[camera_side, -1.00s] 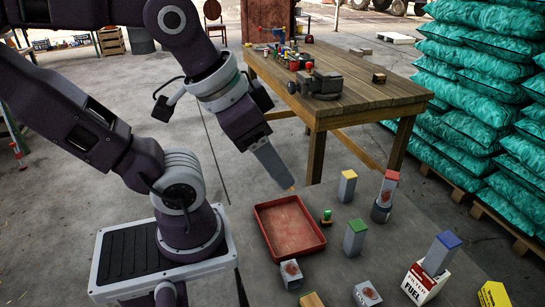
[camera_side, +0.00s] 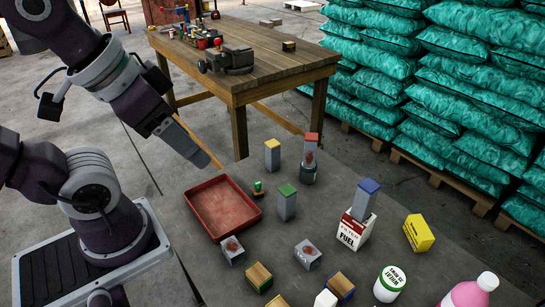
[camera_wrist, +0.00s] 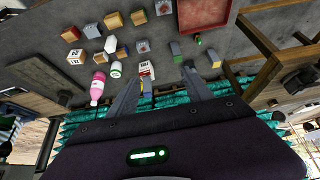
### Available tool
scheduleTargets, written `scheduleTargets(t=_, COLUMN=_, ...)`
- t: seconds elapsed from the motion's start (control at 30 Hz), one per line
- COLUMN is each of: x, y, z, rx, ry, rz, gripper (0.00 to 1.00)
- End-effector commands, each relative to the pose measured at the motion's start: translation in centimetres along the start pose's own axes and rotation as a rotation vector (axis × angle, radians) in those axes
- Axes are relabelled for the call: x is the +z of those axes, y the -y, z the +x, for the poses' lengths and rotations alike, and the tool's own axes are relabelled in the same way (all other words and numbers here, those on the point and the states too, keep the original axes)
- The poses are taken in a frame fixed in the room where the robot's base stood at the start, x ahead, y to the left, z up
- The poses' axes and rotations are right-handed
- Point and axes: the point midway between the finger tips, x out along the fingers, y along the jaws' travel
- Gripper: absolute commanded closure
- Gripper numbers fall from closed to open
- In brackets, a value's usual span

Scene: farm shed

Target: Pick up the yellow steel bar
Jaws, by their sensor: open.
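The bar with the yellow top (camera_side: 272,156) is a grey block standing upright on the grey work surface, behind the red tray's right side. My gripper (camera_side: 218,165) is above the tray's back edge, left of this bar and apart from it. In the wrist view my gripper (camera_wrist: 161,76) shows two spread fingers with nothing held between them.
The red tray (camera_side: 222,208) is below my gripper. Nearby stand a green-topped bar (camera_side: 286,203), a red-topped bar (camera_side: 311,150) on a dark round piece, and a blue-topped bar (camera_side: 365,198) on a fuel box (camera_side: 352,231). A wooden table (camera_side: 250,60) stands behind.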

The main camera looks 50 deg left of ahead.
Motion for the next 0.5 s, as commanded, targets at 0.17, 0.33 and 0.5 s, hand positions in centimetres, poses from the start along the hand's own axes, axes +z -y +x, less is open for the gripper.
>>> scheduleTargets(t=0.17, x=0.0, y=0.0, z=0.0, rx=0.0, ry=0.0, rz=0.0, gripper=0.39)
scheduleTargets(t=0.33, x=0.0, y=0.0, z=0.0, rx=0.0, ry=0.0, rz=0.0, gripper=0.37)
scheduleTargets(t=0.5, x=-2.1, y=1.0, z=0.8, rx=-0.036, ry=-0.015, rz=-0.006, gripper=0.37)
